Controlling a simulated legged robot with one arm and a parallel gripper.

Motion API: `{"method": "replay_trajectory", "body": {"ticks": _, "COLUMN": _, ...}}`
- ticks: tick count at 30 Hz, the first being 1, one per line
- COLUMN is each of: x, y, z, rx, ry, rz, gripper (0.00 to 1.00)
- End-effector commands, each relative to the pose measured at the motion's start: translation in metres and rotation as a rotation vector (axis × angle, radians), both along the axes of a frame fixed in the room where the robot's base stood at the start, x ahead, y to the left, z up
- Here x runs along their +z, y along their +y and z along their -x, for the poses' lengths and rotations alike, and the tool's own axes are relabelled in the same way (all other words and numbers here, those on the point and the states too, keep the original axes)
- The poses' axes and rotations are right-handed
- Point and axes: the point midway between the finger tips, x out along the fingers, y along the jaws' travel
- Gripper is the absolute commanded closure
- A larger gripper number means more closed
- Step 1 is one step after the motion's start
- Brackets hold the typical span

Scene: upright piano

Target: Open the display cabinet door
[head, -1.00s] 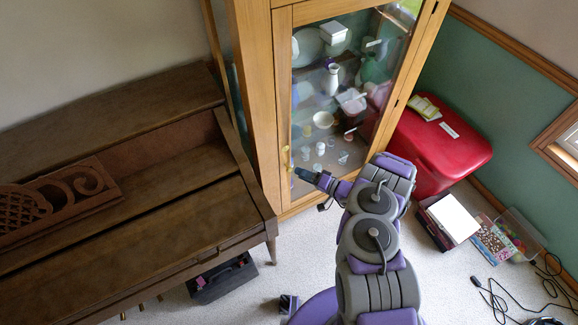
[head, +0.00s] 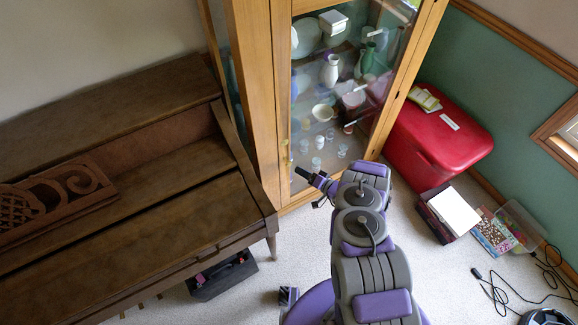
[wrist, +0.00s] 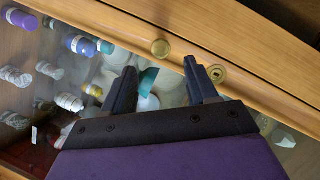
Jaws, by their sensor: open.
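The wooden display cabinet (head: 258,90) stands at the back, with a tall glass door (head: 283,90) that looks shut. Pale crockery and small jars show behind the glass. In the wrist view a round brass knob (wrist: 160,48) sits on the door's wooden frame, with a brass keyhole plate (wrist: 217,73) beside it. My gripper (wrist: 160,80) is open and empty, its two dark fingers pointing at the frame. The knob shows just beyond and between the fingertips, apparently untouched. In the head view my gripper (head: 303,175) is low at the door's left side.
A dark wooden piano (head: 130,220) fills the left, close to the cabinet. A red chest (head: 435,135) stands right of the cabinet. Boxes (head: 450,215) and a black cable (head: 500,290) lie on the carpet at right. Some pale carpet (head: 440,265) in front is clear.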

Motion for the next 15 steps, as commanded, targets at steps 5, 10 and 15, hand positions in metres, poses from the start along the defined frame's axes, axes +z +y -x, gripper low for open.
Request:
{"method": "replay_trajectory", "body": {"ticks": 5, "x": -0.01, "y": 0.028, "z": -0.02, "rx": 0.003, "ry": 0.0, "rz": -0.001, "gripper": 0.42}}
{"method": "replay_trajectory", "body": {"ticks": 10, "x": -0.015, "y": 0.051, "z": -0.037, "rx": 0.002, "ry": -0.001, "rz": -0.002, "gripper": 0.42}}
{"method": "replay_trajectory", "body": {"ticks": 15, "x": -0.018, "y": 0.064, "z": -0.048, "rx": 0.001, "ry": 0.0, "rz": -0.001, "gripper": 0.42}}
